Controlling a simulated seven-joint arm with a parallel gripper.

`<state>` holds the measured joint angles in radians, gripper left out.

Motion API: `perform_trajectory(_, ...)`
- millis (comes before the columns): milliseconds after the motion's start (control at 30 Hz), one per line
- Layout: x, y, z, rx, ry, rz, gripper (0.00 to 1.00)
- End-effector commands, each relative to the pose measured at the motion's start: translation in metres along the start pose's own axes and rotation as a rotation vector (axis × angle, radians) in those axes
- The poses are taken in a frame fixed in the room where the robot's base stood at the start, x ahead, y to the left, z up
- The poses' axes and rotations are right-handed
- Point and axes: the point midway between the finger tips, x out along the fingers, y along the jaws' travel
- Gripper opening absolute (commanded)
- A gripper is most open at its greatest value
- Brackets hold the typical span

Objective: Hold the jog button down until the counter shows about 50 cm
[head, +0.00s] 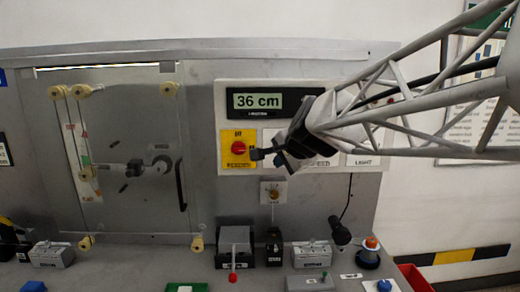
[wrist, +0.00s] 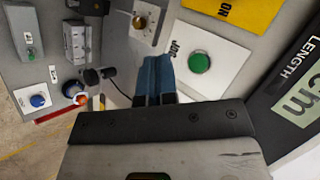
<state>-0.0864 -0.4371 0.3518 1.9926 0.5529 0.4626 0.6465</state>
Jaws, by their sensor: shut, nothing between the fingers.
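The counter (head: 268,102) on the panel reads 36 cm; part of it, with "cm" and the word LENGTH beside it, shows in the wrist view (wrist: 300,102). The jog button (wrist: 199,62) is a round green button on a white plate marked JOG. In the head view my gripper and arm hide it. My gripper (head: 255,154) is shut and empty in front of the panel, near the yellow switch plate. In the wrist view its blue fingers (wrist: 157,62) are beside the green button, not over it; whether they touch the panel I cannot tell.
A red knob (head: 238,147) sits on the yellow plate. A brass knob (head: 273,193) is below. A black lamp (head: 340,232), a red-tipped lever (head: 233,277) and several small boxes stand on the bench. Rollers and a hanging belt are at left.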

Motion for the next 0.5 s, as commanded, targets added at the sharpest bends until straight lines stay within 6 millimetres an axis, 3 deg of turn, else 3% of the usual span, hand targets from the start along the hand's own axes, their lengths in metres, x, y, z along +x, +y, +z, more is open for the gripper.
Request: perform_trajectory(500, 0.034, -0.025, -0.025, 0.000, 0.000, 0.000, 0.00)
